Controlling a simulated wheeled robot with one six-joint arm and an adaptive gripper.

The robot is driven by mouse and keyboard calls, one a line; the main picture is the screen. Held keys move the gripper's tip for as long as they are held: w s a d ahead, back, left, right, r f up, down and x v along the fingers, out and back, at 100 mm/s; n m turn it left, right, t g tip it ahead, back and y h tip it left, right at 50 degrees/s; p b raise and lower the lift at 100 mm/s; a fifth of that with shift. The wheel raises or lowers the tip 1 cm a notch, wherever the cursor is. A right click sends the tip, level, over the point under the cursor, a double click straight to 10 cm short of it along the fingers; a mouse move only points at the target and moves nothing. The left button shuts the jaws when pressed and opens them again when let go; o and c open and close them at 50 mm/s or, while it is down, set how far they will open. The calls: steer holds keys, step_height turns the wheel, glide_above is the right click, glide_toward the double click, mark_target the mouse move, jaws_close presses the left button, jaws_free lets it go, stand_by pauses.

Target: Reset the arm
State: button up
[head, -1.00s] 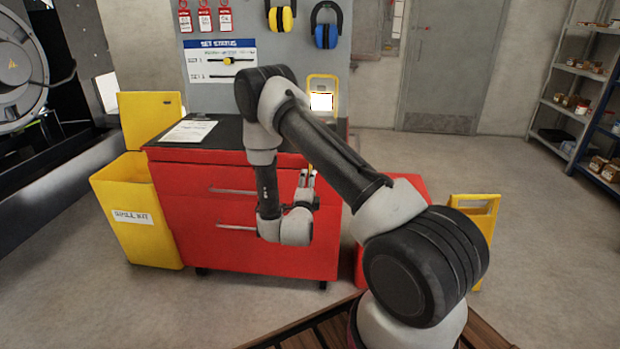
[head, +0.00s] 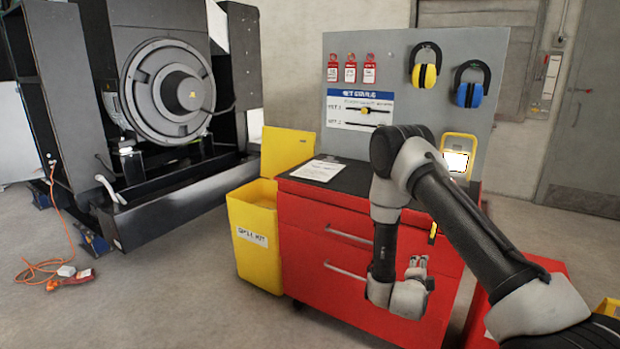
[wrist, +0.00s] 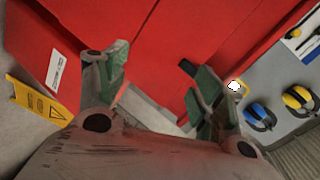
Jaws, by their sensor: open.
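My arm (head: 470,225) is bent in front of the red tool cabinet (head: 325,265). My gripper (head: 417,265) hangs low before the cabinet's front, with its fingers pointing up toward it. In the wrist view my gripper (wrist: 160,95) has its two green-padded fingers spread apart, with nothing between them. The red cabinet fills most of the space beyond the fingers there.
A yellow spill kit bin (head: 254,240) stands left of the cabinet. A grey board (head: 390,75) with tags and ear defenders rises behind it. A genset (head: 170,95) stands at the left, with an orange cable (head: 45,268) on the floor. A yellow sign (wrist: 38,100) shows in the wrist view.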

steer(key=s+a+f+n+g+y, duration=0.5)
steer(key=s+a+f+n+g, duration=0.1)
steer(key=s+a+f+n, duration=0.1)
steer(key=s+a+r+n+g+y, duration=0.3)
steer(key=s+r+n, duration=0.15)
steer(key=r, duration=0.25)
steer(key=s+d+r+n, duration=0.2)
steer(key=s+r, duration=0.5)
steer(key=r, duration=0.5)
steer(key=s+d+r+n+t, duration=0.1)
steer(key=s+r+n, duration=0.3)
steer(key=s+r, duration=0.4)
steer(key=s+d+r+n, duration=0.3)
steer(key=s+r, duration=0.5)
steer(key=r, duration=1)
steer(key=shift+s+d+r, duration=0.2)
steer(key=shift+d, duration=0.4)
